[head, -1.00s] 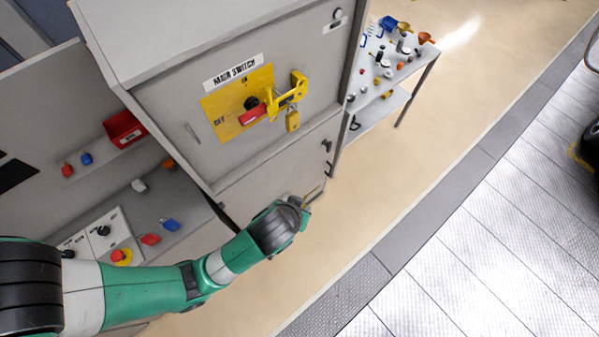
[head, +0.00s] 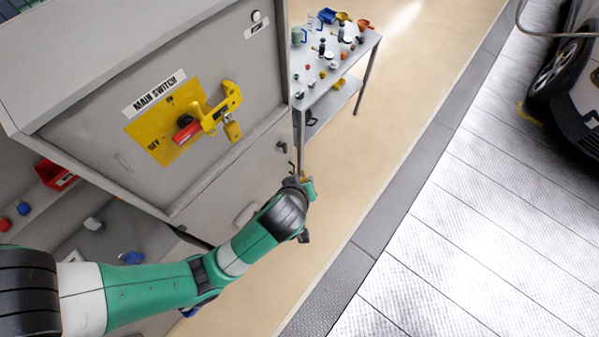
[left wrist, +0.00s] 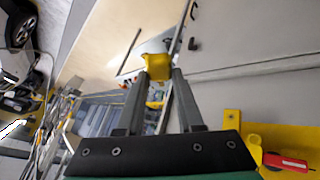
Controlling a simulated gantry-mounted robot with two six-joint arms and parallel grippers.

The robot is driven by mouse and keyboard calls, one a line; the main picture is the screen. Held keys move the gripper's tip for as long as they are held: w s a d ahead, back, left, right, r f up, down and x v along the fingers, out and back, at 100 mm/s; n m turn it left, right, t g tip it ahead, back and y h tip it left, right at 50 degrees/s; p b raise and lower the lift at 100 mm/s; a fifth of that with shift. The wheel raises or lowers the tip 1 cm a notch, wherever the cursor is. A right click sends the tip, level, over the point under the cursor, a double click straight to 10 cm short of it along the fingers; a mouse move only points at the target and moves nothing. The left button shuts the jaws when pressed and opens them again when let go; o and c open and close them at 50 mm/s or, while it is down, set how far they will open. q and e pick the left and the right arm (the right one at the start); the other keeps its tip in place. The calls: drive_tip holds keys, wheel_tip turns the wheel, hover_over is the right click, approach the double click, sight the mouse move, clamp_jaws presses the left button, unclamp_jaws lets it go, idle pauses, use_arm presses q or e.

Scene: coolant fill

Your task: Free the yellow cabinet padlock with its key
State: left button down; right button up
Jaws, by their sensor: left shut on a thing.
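The yellow padlock (head: 232,131) hangs from a yellow lockout hasp (head: 222,109) at the main switch on the grey cabinet's front. A red switch handle (head: 187,133) sits beside it on a yellow plate (head: 160,142). My left gripper (head: 304,180) is low in front of the cabinet, right of and below the padlock and apart from it. In the left wrist view my left gripper (left wrist: 158,72) is shut on a small yellow piece (left wrist: 155,65), which appears to be the key. Its exact shape is unclear. My right gripper is not in view.
A small trolley (head: 318,98) with several small items stands beyond the cabinet's right edge. A red bin (head: 56,176) is on the left. The beige floor (head: 385,100) right of the cabinet is clear; a car (head: 575,85) stands far right.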

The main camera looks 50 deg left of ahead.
sight(231, 127)
use_arm(q)
drive_tip(key=s+a+f+n+t+y+b, duration=0.1)
drive_tip(key=s+a+f+n+y+b, duration=0.1)
drive_tip(key=a, duration=0.4)
drive_tip(key=s+a+f+n+t+y+b, duration=0.1)
drive_tip(key=a+f+n+t+y+b, duration=0.1)
drive_tip(key=a+n, duration=0.5)
drive_tip(key=shift+s+f+y+b, duration=0.4)
drive_tip(key=shift+y+b, duration=0.25)
drive_tip(key=shift+y, duration=0.35)
drive_tip(key=shift+a, duration=0.15)
drive_tip(key=s+a+p, duration=0.1)
drive_tip(key=a, duration=0.7)
drive_tip(key=shift+s, duration=0.3)
idle(0.4)
